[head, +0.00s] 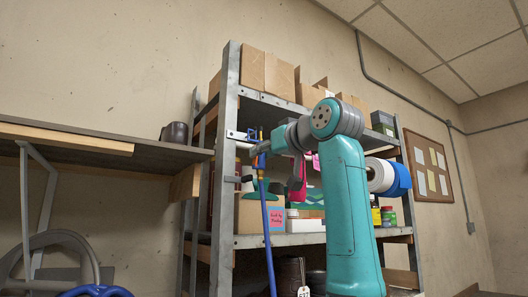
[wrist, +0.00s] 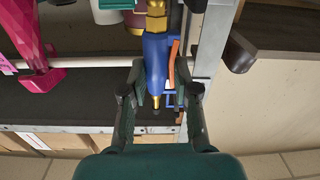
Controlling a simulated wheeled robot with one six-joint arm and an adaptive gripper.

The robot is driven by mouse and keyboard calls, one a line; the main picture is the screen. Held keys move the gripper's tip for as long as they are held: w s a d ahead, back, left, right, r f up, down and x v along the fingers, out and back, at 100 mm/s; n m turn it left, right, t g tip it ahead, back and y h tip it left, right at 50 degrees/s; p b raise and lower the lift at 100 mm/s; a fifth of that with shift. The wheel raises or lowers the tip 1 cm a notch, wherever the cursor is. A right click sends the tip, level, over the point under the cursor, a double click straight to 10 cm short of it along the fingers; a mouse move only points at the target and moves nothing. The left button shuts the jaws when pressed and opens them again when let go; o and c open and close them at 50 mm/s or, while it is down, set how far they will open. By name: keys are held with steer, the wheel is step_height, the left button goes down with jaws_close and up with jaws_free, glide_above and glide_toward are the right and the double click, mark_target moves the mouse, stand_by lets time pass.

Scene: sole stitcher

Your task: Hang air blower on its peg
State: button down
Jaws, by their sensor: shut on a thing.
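In the head view the blue air blower (head: 262,160) is upright beside the front post of the shelf rack, with its blue hose hanging down. My gripper (head: 259,150) reaches it from the right. In the wrist view the blue blower body (wrist: 156,62) lies between the two dark fingers of my gripper (wrist: 160,95), with brass fittings at both ends. The fingers are shut on it. A dark stub (head: 238,178) sticks out at the post. I cannot tell which is the blower's peg, or whether the blower touches either one.
The metal post (head: 226,170) stands close beside the gripper. A pink tool (wrist: 42,72) hangs on a rod inside the rack. Orange and blue items (wrist: 173,65) hang right by the blower. Cardboard boxes (head: 265,72) fill the top shelf. A wooden bench (head: 90,142) is at left.

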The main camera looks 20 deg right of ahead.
steer(key=c, duration=0.8)
jaws_free()
steer(key=shift+o, duration=0.4)
steer(key=shift+o, duration=1.2)
steer(key=v, duration=1)
